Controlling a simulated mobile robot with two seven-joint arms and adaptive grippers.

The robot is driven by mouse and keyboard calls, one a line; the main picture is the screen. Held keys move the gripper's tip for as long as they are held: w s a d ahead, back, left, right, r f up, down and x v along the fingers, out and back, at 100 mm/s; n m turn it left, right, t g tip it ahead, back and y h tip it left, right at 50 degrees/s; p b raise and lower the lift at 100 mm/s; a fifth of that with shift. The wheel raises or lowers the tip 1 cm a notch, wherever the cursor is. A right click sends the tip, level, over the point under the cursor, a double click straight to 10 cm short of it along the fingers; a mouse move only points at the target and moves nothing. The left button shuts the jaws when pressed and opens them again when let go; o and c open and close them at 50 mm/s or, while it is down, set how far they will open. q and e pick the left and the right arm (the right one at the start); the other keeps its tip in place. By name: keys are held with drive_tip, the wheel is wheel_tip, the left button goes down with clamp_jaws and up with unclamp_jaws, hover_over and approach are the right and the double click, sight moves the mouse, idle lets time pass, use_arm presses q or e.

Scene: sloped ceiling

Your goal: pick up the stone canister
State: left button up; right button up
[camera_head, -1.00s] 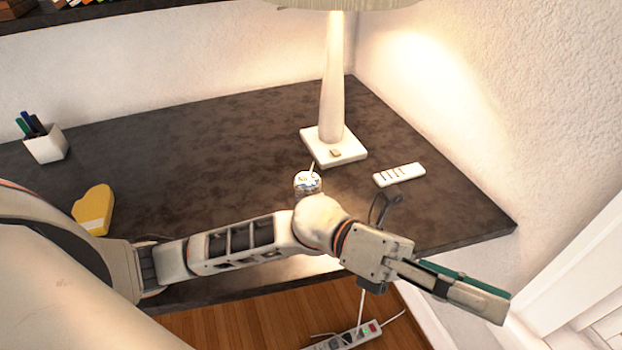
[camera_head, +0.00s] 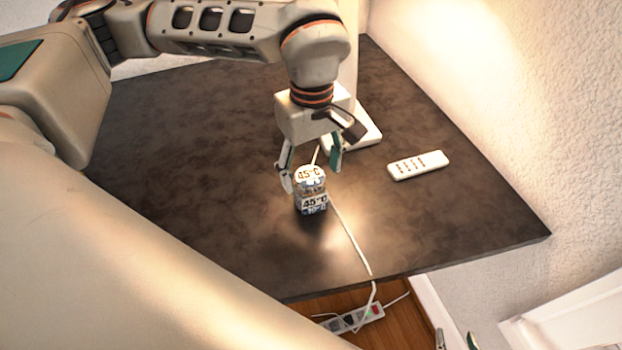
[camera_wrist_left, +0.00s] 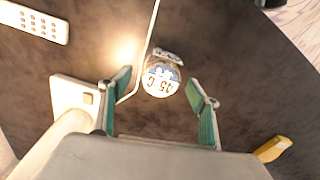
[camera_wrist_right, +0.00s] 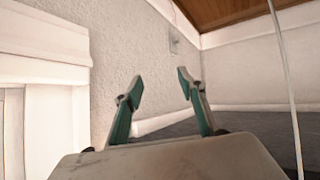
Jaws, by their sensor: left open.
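My right gripper (camera_head: 456,342) shows at the bottom of the head view, away from the desk top. It is open and empty in the right wrist view (camera_wrist_right: 160,82).
The lamp's white base (camera_head: 368,136) stands close behind my left gripper. A white remote-like block (camera_head: 418,165) lies to the right. A white cord (camera_head: 350,240) runs past the canister over the front edge to a power strip (camera_head: 355,318). A yellow object (camera_wrist_left: 273,148) lies farther off.

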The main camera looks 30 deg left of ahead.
use_arm(q)
drive_tip(key=f, duration=0.7)
drive_tip(key=shift+a+f+b, duration=0.25)
drive_tip(key=shift+f+b, duration=0.05)
drive_tip(key=shift+f, duration=0.05)
drive_tip(key=c, duration=1.5)
